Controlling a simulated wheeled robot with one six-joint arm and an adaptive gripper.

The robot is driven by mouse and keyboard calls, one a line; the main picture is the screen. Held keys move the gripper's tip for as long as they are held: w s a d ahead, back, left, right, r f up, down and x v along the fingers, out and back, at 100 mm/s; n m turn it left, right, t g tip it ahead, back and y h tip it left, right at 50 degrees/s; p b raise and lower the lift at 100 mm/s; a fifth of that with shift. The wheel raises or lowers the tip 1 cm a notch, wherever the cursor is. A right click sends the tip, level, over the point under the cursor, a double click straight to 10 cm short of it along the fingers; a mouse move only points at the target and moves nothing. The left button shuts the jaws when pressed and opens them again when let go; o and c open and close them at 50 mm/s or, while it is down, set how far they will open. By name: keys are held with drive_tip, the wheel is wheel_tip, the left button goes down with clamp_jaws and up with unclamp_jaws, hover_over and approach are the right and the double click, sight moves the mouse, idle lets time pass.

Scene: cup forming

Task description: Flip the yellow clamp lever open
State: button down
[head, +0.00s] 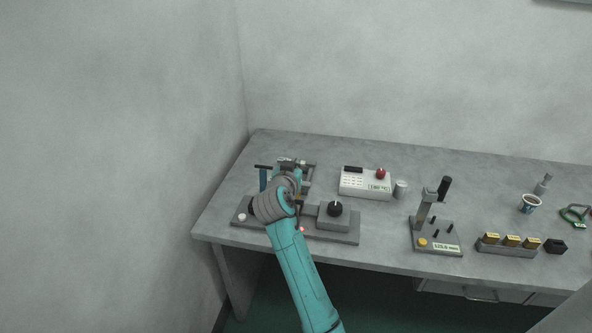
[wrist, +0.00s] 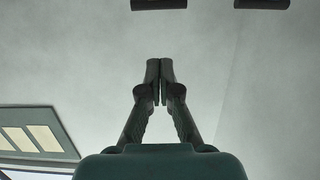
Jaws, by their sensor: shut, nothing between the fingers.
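I cannot make out the yellow clamp lever in either view; my arm covers the middle of the machine at the left of the bench. That machine has a grey base (head: 345,238), a blue post (head: 263,181) with a dark bar across its top, and a black knob (head: 335,208) on a block. My gripper (wrist: 160,70) is shut and empty in the wrist view, its fingertips together against a plain pale background. In the head view the fingers are hidden behind my wrist. Two dark bar ends (wrist: 158,4) (wrist: 262,3) show at the top of the wrist view, beyond the fingertips.
A white box with a red knob (head: 365,183) and a small grey cylinder (head: 400,189) stand to the right. Further right are a lever stand (head: 424,212), a rack of blocks (head: 507,246) and a cup (head: 529,204). Walls (head: 130,150) close off the left and back.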

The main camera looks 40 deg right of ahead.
drive_tip(key=r+v, duration=0.1)
drive_tip(key=v, duration=0.7)
drive_tip(key=shift+r, duration=0.1)
